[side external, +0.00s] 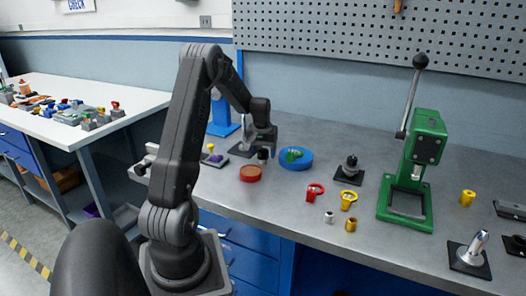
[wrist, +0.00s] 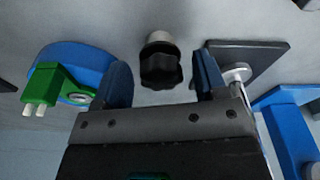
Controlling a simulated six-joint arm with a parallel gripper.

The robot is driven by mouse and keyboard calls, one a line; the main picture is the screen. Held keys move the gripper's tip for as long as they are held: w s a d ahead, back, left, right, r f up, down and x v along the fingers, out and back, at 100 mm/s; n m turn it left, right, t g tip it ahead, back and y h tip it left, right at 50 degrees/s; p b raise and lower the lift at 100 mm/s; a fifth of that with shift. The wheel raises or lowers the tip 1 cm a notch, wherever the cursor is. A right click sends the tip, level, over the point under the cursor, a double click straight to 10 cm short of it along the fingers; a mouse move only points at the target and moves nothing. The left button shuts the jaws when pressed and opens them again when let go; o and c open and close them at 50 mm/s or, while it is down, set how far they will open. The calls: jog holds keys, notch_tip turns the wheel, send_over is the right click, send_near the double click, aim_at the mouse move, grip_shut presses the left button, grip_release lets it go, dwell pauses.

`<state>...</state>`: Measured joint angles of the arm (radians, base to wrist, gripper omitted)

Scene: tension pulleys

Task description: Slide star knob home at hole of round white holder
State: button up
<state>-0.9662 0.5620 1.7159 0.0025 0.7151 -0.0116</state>
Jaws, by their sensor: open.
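The black star knob (wrist: 160,70) shows in the wrist view between the two blue fingers of my gripper (wrist: 163,80), with a gap on each side. The round white holder (wrist: 159,38) is a short pale cylinder directly against the knob; its hole is hidden, and how deep the knob sits cannot be told. My gripper is open and holds nothing. In the side view my gripper (side external: 262,142) is low over the bench, with the dark knob (side external: 262,155) just below it; the holder cannot be made out there.
A blue round tray (side external: 307,161) with a green part (side external: 293,155) is close on the right in the side view. A red dish (side external: 250,174) lies in front. A dark plate with a metal post (wrist: 237,73) and a blue stand (wrist: 287,125) are close in the wrist view.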

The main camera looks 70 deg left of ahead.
jog(key=shift+r, duration=0.1)
notch_tip(320, 180, up, 14)
jog(key=s+d, duration=0.1)
jog(key=shift+d+f, duration=0.25)
jog(key=shift+d, duration=0.1)
dwell(0.3)
